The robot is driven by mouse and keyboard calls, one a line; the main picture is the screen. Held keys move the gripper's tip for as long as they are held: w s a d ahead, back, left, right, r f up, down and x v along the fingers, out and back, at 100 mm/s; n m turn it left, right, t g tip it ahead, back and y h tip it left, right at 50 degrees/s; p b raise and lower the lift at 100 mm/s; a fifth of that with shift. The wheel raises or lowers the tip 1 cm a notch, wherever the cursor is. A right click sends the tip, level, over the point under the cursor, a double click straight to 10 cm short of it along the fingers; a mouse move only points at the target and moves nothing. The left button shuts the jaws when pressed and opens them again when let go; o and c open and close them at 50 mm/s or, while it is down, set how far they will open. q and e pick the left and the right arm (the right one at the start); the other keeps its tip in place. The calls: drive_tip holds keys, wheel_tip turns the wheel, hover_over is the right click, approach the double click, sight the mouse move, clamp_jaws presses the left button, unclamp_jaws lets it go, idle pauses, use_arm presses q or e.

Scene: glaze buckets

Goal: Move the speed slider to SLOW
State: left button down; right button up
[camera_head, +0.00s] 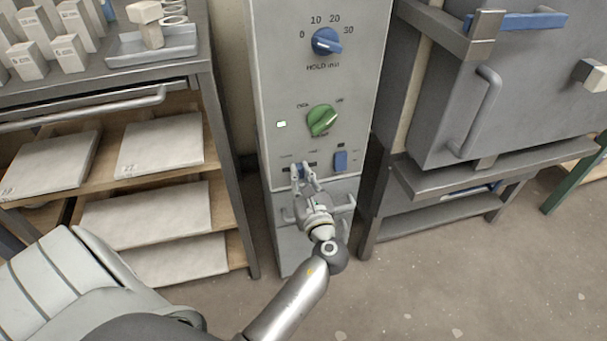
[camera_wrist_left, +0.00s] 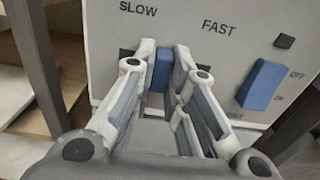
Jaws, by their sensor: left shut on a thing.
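The blue speed slider knob (camera_wrist_left: 161,71) is on the front of the grey control panel, between the fingers of my left gripper (camera_wrist_left: 165,60) in the wrist view. The gripper is shut on it, with a finger on each side. The knob sits between the SLOW label (camera_wrist_left: 138,8) and the FAST label (camera_wrist_left: 217,27), nearer SLOW. In the head view my left gripper (camera_head: 302,174) reaches up to the panel's lower part, and the fingers partly hide the knob. My right gripper is not in view.
A blue rocker switch (camera_head: 341,160) is right of the slider. A green knob (camera_head: 321,120) and a blue dial (camera_head: 326,41) are above. A shelf with pale slabs (camera_head: 160,143) stands left, and a grey kiln (camera_head: 530,90) stands right. Floor is clear at lower right.

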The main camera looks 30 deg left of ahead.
use_arm(q)
drive_tip(key=shift+s+a+r+p, duration=0.2)
drive_tip(key=shift+s+a+p, duration=0.6)
drive_tip(key=shift+s, duration=0.1)
drive_tip(key=shift+s+a+f, duration=0.1)
drive_tip(key=shift+s+a, duration=0.05)
drive_tip(key=shift+f, duration=0.1)
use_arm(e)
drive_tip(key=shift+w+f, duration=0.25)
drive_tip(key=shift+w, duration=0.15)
use_arm(q)
drive_tip(key=c, duration=1.4)
unclamp_jaws()
drive_tip(key=shift+c, duration=0.2)
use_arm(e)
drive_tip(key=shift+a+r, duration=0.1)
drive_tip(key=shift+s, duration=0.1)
use_arm(q)
drive_tip(key=v, duration=1.2)
